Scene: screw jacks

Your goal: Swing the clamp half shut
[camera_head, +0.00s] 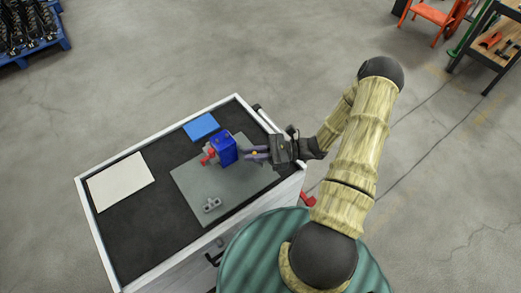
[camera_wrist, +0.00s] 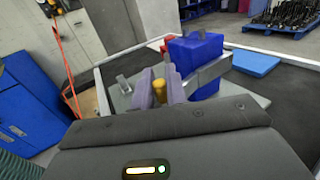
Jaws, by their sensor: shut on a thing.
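The clamp's blue block (camera_head: 223,150) stands on a grey-green mat (camera_head: 188,182) on the cart top; it also shows in the wrist view (camera_wrist: 195,55). A red part (camera_head: 208,157) sits on its left side. A silver metal bar (camera_wrist: 213,71) runs across the block's near side towards my fingers. My gripper (camera_head: 258,154) reaches in from the right, beside the block. In the wrist view its two purple-grey fingers (camera_wrist: 160,88) are shut on a yellow knob (camera_wrist: 160,92). How the knob joins the bar is hidden by the right finger.
A small grey metal part (camera_head: 212,205) lies on the mat's front. A blue pad (camera_head: 201,126) lies behind the block and a pale sheet (camera_head: 121,182) at the left. The dark cart top (camera_head: 150,228) has a raised white rim. Its front left is clear.

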